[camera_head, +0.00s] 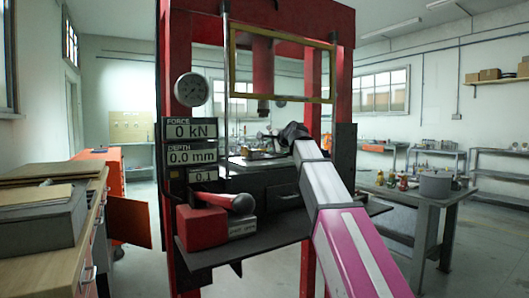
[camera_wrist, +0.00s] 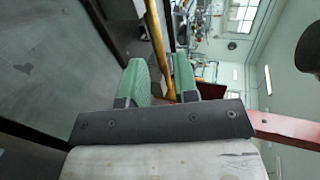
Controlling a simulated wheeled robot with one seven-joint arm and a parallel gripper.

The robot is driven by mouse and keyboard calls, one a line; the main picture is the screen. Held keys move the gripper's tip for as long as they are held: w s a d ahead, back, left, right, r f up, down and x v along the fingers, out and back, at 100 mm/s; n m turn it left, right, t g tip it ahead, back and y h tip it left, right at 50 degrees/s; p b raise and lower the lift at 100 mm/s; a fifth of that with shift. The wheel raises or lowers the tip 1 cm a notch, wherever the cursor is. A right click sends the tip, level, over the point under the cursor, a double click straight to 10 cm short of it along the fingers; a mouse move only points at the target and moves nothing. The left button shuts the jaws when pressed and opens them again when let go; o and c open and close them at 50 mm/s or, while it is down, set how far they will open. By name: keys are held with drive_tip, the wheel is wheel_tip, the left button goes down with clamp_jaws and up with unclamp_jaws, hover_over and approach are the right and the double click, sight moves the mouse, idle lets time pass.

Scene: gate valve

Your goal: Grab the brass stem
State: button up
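My arm reaches up toward the red press, and my gripper (camera_wrist: 160,78) ends near the press bed, small and dark in the head view (camera_head: 292,132). In the wrist view its two green finger pads stand apart with a gap between them. A yellow bar (camera_wrist: 157,40) shows through that gap; it looks like part of the press's yellow frame, and I see no grip on it. I cannot pick out the brass stem for certain. Small brass-coloured pieces (camera_head: 403,183) stand on the right bench, too small to identify.
The red press (camera_head: 178,70) has a yellow-framed guard (camera_head: 233,65), a gauge (camera_head: 191,89) and a force display (camera_head: 190,130). A grey pot (camera_head: 435,185) stands on the right bench (camera_head: 428,215).

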sight(265, 150)
drive_tip(key=x, duration=0.5)
drive_tip(key=shift+f, duration=0.2)
clamp_jaws()
